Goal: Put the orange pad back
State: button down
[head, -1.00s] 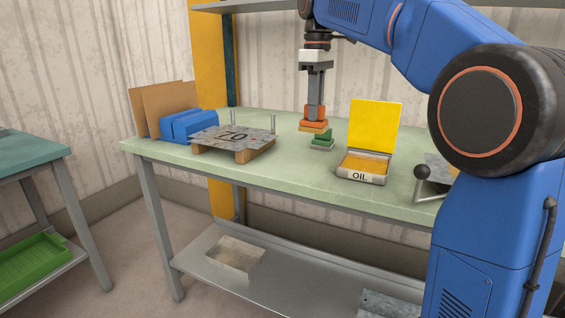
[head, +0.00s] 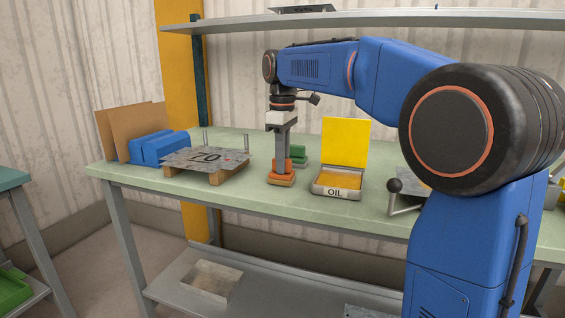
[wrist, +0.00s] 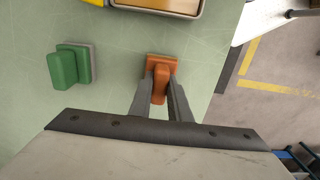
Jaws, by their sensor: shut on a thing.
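The orange pad (head: 280,181) has an orange grip on a lighter base. My gripper (head: 282,158) points straight down and is shut on its grip. The pad is upright at the bench top, in front of the green pad and left of the oil tin; I cannot tell whether its base touches the bench. In the wrist view the orange pad (wrist: 161,66) sits between the fingertips (wrist: 160,98). The green pad (head: 298,153) stands apart behind it; it also shows in the wrist view (wrist: 65,66).
The open oil tin (head: 331,192) with its yellow lid (head: 346,142) stands close on the right. A metal sheet marked 70 (head: 203,157) lies on wooden blocks to the left, near blue blocks (head: 160,147). A ball-ended lever (head: 395,187) stands further right. The bench front (head: 250,200) is clear.

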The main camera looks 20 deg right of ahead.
jog(key=shift+f, duration=0.2)
jog(key=c, duration=1.7)
grip_release()
jog(key=shift+o, duration=0.2)
notch_tip(320, 180, up, 12)
jog(key=shift+r, duration=0.15)
